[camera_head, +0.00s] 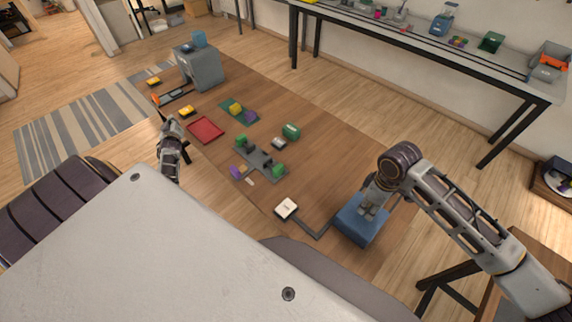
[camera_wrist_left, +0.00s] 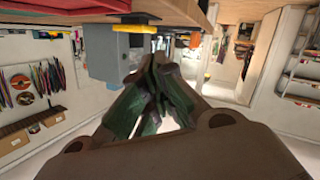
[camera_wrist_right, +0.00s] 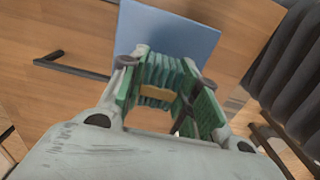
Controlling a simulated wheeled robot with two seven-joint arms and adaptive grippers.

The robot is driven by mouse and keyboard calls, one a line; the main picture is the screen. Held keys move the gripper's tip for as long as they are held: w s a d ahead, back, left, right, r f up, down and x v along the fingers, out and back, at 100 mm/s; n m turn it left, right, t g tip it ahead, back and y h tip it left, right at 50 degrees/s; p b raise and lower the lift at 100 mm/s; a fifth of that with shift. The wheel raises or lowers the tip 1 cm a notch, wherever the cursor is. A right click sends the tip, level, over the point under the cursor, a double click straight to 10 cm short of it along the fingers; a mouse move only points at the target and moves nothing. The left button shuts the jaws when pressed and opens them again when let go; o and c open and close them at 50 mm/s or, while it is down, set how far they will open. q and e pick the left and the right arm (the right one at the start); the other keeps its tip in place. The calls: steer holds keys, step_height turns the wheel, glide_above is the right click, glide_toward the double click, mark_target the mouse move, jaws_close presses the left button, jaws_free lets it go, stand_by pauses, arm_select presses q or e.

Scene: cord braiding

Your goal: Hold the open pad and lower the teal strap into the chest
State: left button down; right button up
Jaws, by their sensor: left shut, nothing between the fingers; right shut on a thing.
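The blue chest (camera_head: 358,226) stands at the table's near right; its top looks like a plain flat face, also in the right wrist view (camera_wrist_right: 168,28). My right gripper (camera_head: 369,207) is just above it, shut on a ribbed teal piece (camera_wrist_right: 163,68), which looks like the teal strap. A tan patch shows at its middle. Whether it touches the chest is unclear. The white square pad (camera_head: 286,208) lies left of the chest, joined to it by a dark line. My left gripper (camera_head: 165,118) is shut and empty, beyond the table's left edge, far from the white pad.
A grey cabinet (camera_head: 203,68) with a light blue piece (camera_head: 199,38) on top stands at the far end. A dark pad (camera_head: 172,96) lies before it. A red tray (camera_head: 205,130), green mat (camera_head: 232,108) and grey fixture (camera_head: 262,163) with several blocks occupy the table's middle.

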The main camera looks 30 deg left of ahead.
arm_select(q)
steer(key=w+d+r+m+t+h, duration=0.1)
steer(key=w+d+r+h, duration=0.1)
steer(key=w+d+r, duration=0.45)
steer(key=w+d+r+m+t+h, duration=0.1)
steer(key=w+d+r, duration=0.3)
steer(key=w+r, duration=0.55)
steer(key=w+d+r+m+h, duration=0.1)
steer(key=w+d+m+h, duration=0.3)
steer(key=d, duration=0.7)
steer(key=w+d+r+h, duration=0.1)
steer(key=w+d, duration=0.4)
steer(key=d, duration=0.5)
steer(key=s+d+f+m+g+h, duration=0.2)
steer(key=s+d+f+m, duration=0.1)
steer(key=d, duration=0.8)
steer(key=s+d+f+m+g+h, duration=0.2)
steer(key=s+d, duration=0.2)
steer(key=d, duration=0.6)
steer(key=s+d+f+m+g, duration=0.3)
steer(key=s+d+g, duration=0.1)
steer(key=s, duration=0.7)
steer(key=s+d+f+m+g, duration=0.2)
steer(key=s+d, duration=0.5)
steer(key=s, duration=0.5)
step_height(320, 180, down, 2)
steer(key=shift+s+d+m+g, duration=0.2)
steer(key=shift+m+g, duration=0.2)
steer(key=shift+g, duration=0.5)
